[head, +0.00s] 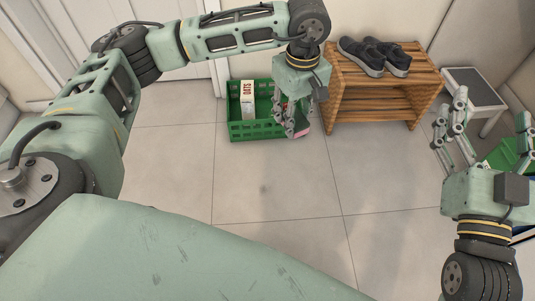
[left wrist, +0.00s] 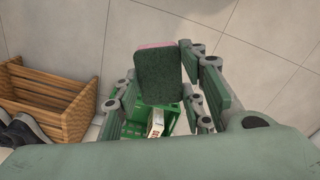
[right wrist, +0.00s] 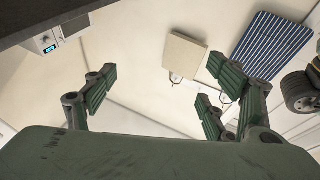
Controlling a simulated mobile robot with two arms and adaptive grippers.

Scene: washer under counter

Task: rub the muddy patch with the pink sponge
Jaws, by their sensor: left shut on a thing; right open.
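The pink sponge (head: 304,127) is held in my left gripper (head: 290,124), near the green crate, and mostly hidden by the fingers in the head view. In the left wrist view the sponge (left wrist: 160,78) shows a dark green scouring face and a pink edge, between the fingers of the left gripper (left wrist: 162,88). A faint dark smudge (head: 263,189), which looks like the muddy patch, is on the tiled floor, below and left of the sponge in the head view. My right gripper (head: 485,122) is open and empty at the right; its spread fingers also show in the right wrist view (right wrist: 160,85).
A green crate (head: 240,131) holding an oats box (head: 247,100) stands behind the left gripper. A wooden rack (head: 376,110) with dark shoes (head: 374,56) stands right of it. A step stool (head: 474,85) is near the right gripper. The floor around the smudge is clear.

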